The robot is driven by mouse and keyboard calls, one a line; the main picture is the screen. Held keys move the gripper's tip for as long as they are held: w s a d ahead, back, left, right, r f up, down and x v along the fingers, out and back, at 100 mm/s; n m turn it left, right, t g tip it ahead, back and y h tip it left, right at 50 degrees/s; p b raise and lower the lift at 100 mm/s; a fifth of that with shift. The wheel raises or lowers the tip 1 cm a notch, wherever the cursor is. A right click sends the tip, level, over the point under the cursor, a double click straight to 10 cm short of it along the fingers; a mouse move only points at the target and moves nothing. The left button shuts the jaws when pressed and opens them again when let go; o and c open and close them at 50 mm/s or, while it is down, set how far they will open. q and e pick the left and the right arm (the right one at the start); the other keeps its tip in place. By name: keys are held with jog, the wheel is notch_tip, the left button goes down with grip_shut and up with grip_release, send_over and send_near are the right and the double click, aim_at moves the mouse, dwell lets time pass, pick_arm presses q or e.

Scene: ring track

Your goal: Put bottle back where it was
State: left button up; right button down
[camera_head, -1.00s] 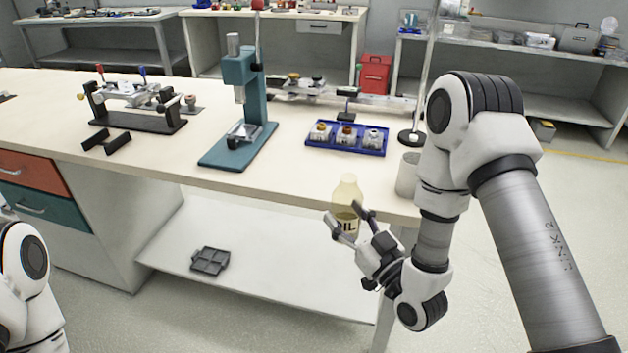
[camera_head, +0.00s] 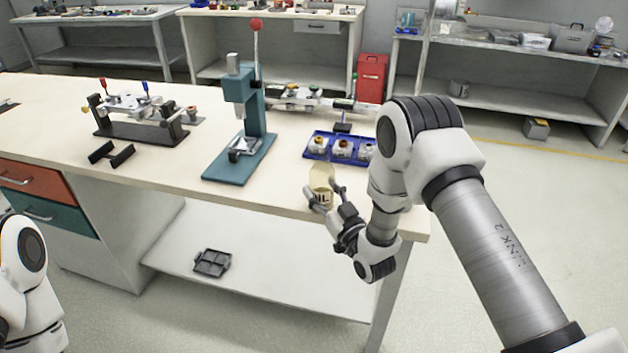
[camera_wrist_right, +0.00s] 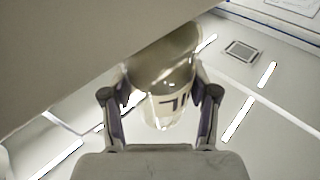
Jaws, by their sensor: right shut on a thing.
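A pale yellow oil bottle (camera_head: 321,182) is held by my right gripper (camera_head: 327,197) at the front edge of the workbench (camera_head: 268,199), left of my right arm. A large pale surface covers the upper left of that view. I cannot tell whether the bottle touches the bench top. My left arm shows at the lower left; its gripper is out of view.
A blue tray (camera_head: 318,155) with several small jars lies just behind the bottle. A teal press (camera_head: 244,120) stands to its left. A black fixture (camera_head: 140,132) is farther left. A dark tray (camera_head: 212,263) lies on the lower shelf.

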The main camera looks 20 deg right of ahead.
aim_at(314, 183)
jog(key=x, duration=0.2)
jog(key=f+x, duration=0.1)
jog(key=x, duration=0.1)
jog(key=shift+p, duration=0.3)
jog(key=shift+f, duration=0.25)
jog(key=shift+c, duration=1.5)
grip_release()
